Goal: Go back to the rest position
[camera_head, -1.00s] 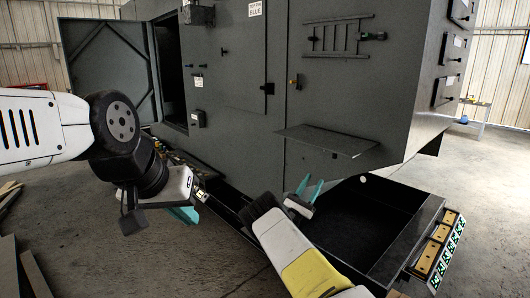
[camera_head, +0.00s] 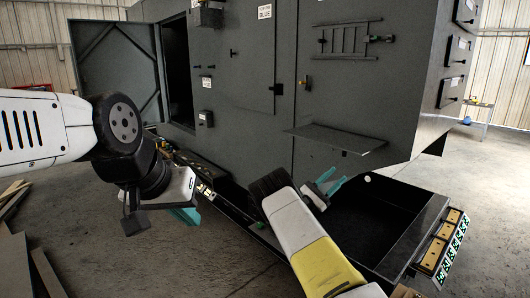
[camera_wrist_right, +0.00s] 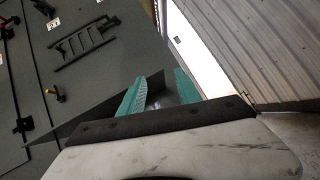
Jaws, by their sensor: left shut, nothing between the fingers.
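My left gripper (camera_head: 186,214) hangs at the left, its teal fingers pointing down and partly hidden behind the wrist. It is shut and empty, in front of the enclosure's lower edge. My right gripper (camera_head: 327,184) is in front of the enclosure, below the small shelf (camera_head: 335,138) and over the dark open tray. Its teal fingers point up and to the right. In the right wrist view the two fingers (camera_wrist_right: 157,92) stand apart with nothing held between them. The dark grey enclosure (camera_head: 240,110) fills the middle of the head view.
The enclosure's left door (camera_head: 115,75) is open. A ladder-shaped rack (camera_head: 340,40) is on its front. The open tray (camera_head: 375,210) lies low, with a strip of small panels (camera_head: 445,245) at its right end. Planks (camera_head: 15,255) lie at the lower left.

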